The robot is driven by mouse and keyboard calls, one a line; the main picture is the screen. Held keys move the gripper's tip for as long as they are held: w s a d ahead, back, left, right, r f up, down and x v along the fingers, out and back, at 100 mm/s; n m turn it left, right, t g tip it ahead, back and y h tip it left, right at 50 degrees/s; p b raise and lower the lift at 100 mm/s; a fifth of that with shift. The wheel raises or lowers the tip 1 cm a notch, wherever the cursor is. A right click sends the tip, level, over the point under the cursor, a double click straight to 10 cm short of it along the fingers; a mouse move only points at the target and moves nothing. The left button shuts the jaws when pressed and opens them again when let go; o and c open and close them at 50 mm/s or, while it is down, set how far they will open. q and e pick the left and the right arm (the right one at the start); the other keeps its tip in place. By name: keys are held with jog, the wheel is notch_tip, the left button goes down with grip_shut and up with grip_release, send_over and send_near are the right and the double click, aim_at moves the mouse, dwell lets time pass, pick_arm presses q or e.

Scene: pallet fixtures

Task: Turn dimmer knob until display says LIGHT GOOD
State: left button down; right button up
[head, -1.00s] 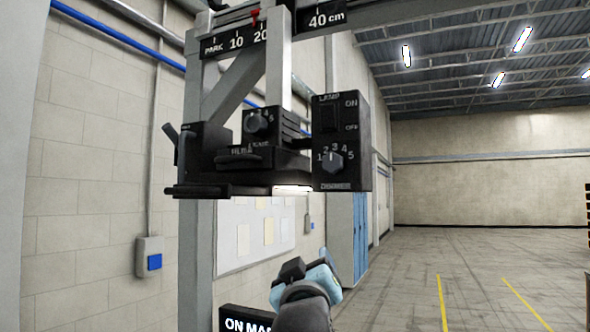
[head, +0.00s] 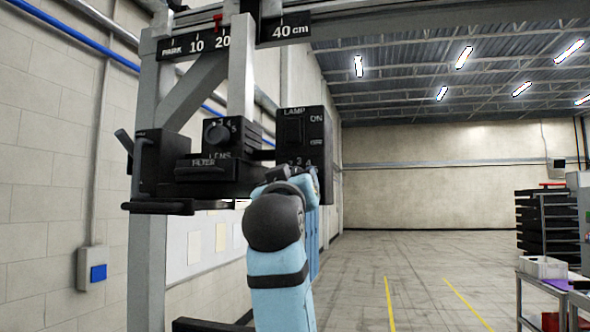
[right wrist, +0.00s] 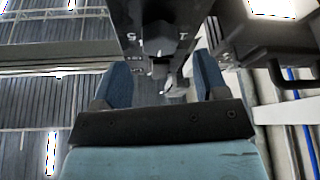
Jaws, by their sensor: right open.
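The dimmer knob belongs to the black lamp box (head: 300,125), which carries an ON/OFF lamp switch (head: 293,130). In the head view my right arm hides the knob, and only some of its scale numbers show above the arm. In the right wrist view the grey dimmer knob (right wrist: 158,45) lies ahead, between the lines of my right gripper's two blue fingers. My right gripper (right wrist: 160,75) is open, and I see no finger touching the knob. The display's dark top edge (head: 212,325) is at the bottom of the head view; its text is out of frame. My left gripper is not in view.
Left of the lamp box are a lens knob (head: 216,133) and a filter slide (head: 205,172) on the same carriage. A grey post (head: 145,255) and a scale rail (head: 195,43) frame it. Open floor (head: 420,270) and shelving (head: 545,225) lie to the right.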

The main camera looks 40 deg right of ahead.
jog(key=x, duration=0.4)
jog(key=shift+p, duration=0.4)
jog(key=c, duration=0.9)
jog(key=shift+c, duration=0.2)
